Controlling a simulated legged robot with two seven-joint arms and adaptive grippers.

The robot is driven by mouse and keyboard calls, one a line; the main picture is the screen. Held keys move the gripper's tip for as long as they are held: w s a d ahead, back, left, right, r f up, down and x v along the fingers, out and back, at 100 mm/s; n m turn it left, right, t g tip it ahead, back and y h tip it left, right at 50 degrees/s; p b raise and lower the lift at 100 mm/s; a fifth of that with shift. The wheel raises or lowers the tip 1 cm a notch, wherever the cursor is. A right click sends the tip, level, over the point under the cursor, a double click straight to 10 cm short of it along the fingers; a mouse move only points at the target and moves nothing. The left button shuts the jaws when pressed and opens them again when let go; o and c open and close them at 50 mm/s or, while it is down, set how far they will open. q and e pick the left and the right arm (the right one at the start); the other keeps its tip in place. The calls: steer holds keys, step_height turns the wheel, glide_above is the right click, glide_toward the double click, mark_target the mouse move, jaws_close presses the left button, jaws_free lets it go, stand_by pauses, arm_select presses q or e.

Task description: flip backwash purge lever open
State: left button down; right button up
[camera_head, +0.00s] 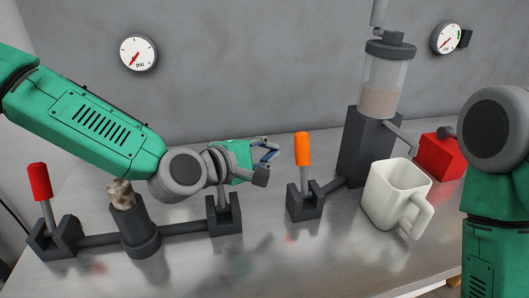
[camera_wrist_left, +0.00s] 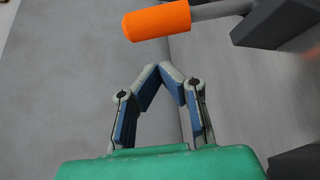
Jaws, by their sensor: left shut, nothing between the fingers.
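A lever with an orange handle (camera_head: 302,149) stands upright in a dark bracket (camera_head: 305,202) right of the middle. No label shows which lever is the backwash purge one. My left gripper (camera_head: 272,155) is shut and empty, a little left of the orange handle. In the left wrist view the closed fingertips (camera_wrist_left: 159,68) point toward the orange handle (camera_wrist_left: 157,20), with a visible gap. A red-handled lever (camera_head: 39,182) stands at the far left, tilted slightly left. A third lever's metal stem (camera_head: 222,197) rises below my left gripper, which hides its top. My right gripper is out of view.
A white mug (camera_head: 393,192) stands right of the orange lever. Behind it are a dark column with a clear cylinder (camera_head: 385,85) and a red block (camera_head: 440,155). Dark pipes and a short post (camera_head: 134,228) run along the left. The front bench is mostly clear.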

mark_target(296, 149)
arm_select(q)
steer(key=d+b, duration=0.1)
steer(key=d+m+t+b, duration=0.1)
steer(key=d, duration=0.1)
steer(key=w+d+m+b, duration=0.1)
steer(key=d, duration=0.1)
steer(key=shift+f+t, duration=0.1)
steer(key=shift+t, duration=0.3)
steer(key=s+d+m+t+h+b, duration=0.2)
steer(key=s+m+h+b, duration=0.1)
steer(key=s+m+b, duration=0.3)
steer(key=shift+s+r+m+h+b, duration=0.3)
steer(key=shift+m+b, duration=0.3)
steer(key=shift+b, duration=0.65)
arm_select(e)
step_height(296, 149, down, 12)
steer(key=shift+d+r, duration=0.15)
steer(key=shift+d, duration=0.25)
arm_select(q)
steer(key=shift+f, duration=0.1)
